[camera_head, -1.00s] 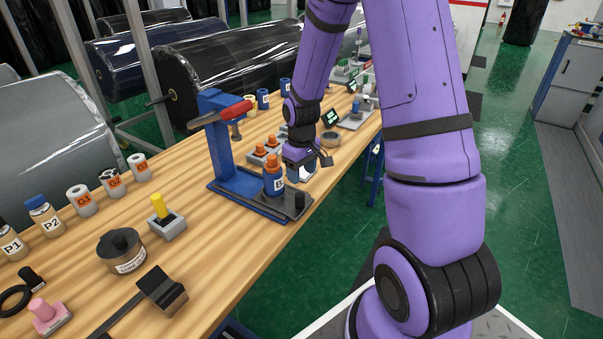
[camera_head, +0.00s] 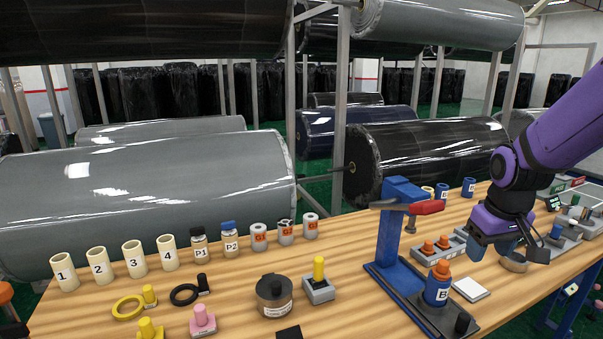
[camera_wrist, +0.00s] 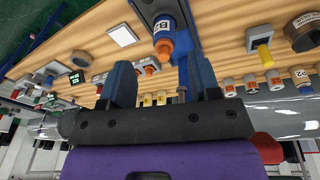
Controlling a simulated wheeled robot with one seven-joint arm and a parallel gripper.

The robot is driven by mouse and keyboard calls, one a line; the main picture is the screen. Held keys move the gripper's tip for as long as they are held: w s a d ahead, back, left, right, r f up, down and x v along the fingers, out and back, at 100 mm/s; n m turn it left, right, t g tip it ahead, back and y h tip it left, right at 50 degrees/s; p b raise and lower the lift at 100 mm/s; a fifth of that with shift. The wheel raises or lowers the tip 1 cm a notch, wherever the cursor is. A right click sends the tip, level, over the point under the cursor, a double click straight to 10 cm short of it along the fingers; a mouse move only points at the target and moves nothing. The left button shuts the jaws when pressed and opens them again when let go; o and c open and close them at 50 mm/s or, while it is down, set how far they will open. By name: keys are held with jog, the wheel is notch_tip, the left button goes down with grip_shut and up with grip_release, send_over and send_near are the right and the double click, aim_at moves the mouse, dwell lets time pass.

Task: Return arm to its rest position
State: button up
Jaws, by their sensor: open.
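My purple arm (camera_head: 570,130) reaches in from the right in the head view. My gripper (camera_head: 508,252) hangs above the right part of the wooden table, right of the blue press stand. In the wrist view my gripper (camera_wrist: 160,85) shows two dark blue fingers spread apart with nothing held between them. A blue bottle marked B with an orange cap (camera_head: 438,284) stands on the base of the blue press stand (camera_head: 392,225). In the wrist view the bottle (camera_wrist: 163,32) appears beyond the fingertips, apart from them.
Numbered cream cups (camera_head: 98,265), bottles P1 and P2 (camera_head: 230,243), and G-labelled rolls (camera_head: 285,232) line the table's back left. A white square (camera_head: 471,289) lies near the gripper. Large wrapped rolls stand behind.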

jog(key=s+a+r+t, duration=0.1)
jog(key=s+a+r, duration=0.2)
jog(key=s+r, duration=0.4)
jog(key=s+a+r+m+t, duration=0.1)
jog(key=s+a+r+t, duration=0.1)
jog(key=s+r, duration=0.4)
jog(key=s+a, duration=0.1)
jog(key=s, duration=0.4)
jog(key=shift+s+r+y, duration=0.15)
jog(key=shift+r+y, duration=0.15)
jog(key=shift+r, duration=0.05)
